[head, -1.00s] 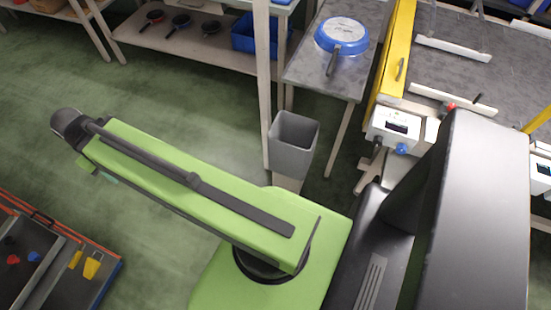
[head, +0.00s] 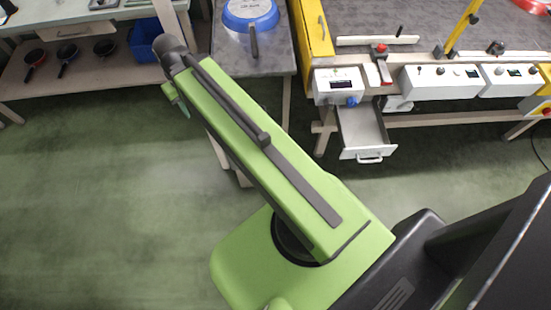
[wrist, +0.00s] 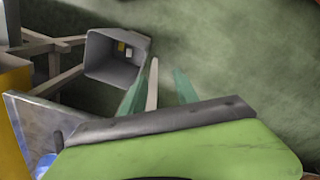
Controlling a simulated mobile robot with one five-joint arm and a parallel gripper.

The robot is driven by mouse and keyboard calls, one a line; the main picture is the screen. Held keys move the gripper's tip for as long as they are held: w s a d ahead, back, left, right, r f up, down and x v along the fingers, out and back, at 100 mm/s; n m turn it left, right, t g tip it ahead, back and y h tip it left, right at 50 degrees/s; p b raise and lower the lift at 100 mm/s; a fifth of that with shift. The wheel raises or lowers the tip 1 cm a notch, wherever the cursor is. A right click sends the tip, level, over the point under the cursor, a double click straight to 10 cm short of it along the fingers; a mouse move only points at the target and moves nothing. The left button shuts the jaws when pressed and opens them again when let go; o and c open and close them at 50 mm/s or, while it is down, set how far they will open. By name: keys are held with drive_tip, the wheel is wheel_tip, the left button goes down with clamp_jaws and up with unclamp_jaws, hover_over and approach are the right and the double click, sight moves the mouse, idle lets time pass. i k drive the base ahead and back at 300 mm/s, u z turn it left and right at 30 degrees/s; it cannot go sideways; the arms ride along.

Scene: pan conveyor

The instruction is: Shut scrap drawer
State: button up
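The scrap drawer (head: 367,132) is white with a grey inside and a bar handle (head: 369,160) on its front. In the head view it stands pulled open below the control box at the conveyor's front edge. My gripper (head: 182,103) is to the left of the drawer, well apart from it, at the far end of my green arm. In the wrist view its two greenish fingers (wrist: 158,92) stand apart, with a pale post showing between them. I cannot make out the drawer in the wrist view.
The control box (head: 338,86) sits above the drawer. A grey table with a blue pan (head: 249,12) stands left of the conveyor. The wrist view shows a grey bin (wrist: 112,62) near my gripper. Green floor is clear in front of the drawer.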

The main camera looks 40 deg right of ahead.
sight(363, 133)
drive_tip(key=z, duration=0.7)
drive_tip(key=k, duration=1.35)
drive_tip(key=u, duration=0.6)
